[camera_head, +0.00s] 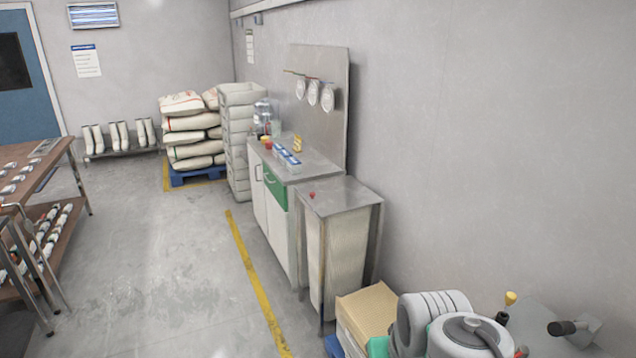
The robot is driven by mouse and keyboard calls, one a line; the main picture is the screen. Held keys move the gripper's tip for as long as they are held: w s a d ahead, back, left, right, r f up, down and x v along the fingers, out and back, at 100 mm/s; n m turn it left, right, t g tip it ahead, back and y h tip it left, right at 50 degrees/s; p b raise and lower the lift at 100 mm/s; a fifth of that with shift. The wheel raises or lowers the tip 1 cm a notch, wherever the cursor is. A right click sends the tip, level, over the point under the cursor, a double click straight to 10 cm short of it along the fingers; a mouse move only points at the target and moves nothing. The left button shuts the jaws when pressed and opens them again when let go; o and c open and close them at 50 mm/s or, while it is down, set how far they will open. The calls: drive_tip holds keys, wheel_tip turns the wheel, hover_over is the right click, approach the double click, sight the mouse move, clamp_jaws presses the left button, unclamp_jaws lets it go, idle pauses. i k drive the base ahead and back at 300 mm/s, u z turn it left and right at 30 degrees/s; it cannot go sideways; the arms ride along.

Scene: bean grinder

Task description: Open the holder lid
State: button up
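I cannot tell for sure which thing is the holder. A tall narrow bin (333,245) with pale ribbed sides stands by the right wall. Its flat grey top (340,196) lies level and looks shut, with a small red knob (312,194) near its left edge. At the bottom right, a machine has a round grey lid (462,328) with a dark bar across it. This lid looks shut, and the frame's lower edge cuts the machine off. My gripper is not in view.
A cabinet (276,215) with a green drawer stands behind the bin. A cardboard-coloured stack (368,309) sits between bin and machine. A black-tipped lever (562,328) sticks out at the right. Brown racks (62,165) stand left. The floor (165,270) between is clear.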

sight(327, 197)
drive_tip(key=u, duration=0.6)
drive_tip(key=i, duration=1.75)
drive_tip(key=u, duration=0.3)
drive_tip(key=i, duration=2.25)
drive_tip(key=z, duration=0.45)
